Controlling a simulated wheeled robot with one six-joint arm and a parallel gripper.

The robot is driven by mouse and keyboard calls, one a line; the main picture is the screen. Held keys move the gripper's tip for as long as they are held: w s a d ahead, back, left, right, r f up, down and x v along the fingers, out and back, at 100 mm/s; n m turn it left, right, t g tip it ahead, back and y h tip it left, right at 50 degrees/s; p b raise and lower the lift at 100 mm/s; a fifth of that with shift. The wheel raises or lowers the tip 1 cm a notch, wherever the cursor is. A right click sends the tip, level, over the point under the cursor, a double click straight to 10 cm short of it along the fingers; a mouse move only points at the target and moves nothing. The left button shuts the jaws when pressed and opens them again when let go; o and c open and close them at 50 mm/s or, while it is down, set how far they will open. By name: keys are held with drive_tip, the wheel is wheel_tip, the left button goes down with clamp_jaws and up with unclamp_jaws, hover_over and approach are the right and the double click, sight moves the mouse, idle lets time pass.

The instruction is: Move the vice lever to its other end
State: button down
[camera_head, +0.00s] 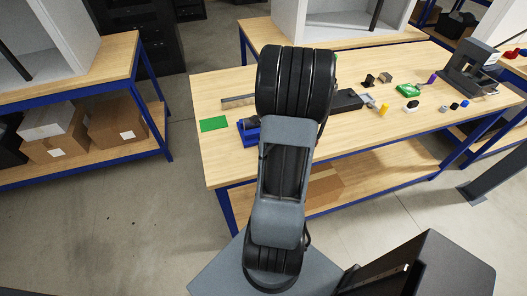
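A small blue vice (248,135) with a dark upper part stands near the front left of the wooden workbench (226,166). My arm rises in front of the bench and hides the area just right of the vice. I cannot make out the vice lever or which end it is at. My gripper is not visible; the arm's large dark joint covers the space behind it.
A green mat (213,124) lies left of the vice, and a thin dark bar (238,99) lies behind it. A black block (346,101), several small parts and a grey machine (468,70) occupy the bench's right side. Boxes (56,133) sit on the left shelf.

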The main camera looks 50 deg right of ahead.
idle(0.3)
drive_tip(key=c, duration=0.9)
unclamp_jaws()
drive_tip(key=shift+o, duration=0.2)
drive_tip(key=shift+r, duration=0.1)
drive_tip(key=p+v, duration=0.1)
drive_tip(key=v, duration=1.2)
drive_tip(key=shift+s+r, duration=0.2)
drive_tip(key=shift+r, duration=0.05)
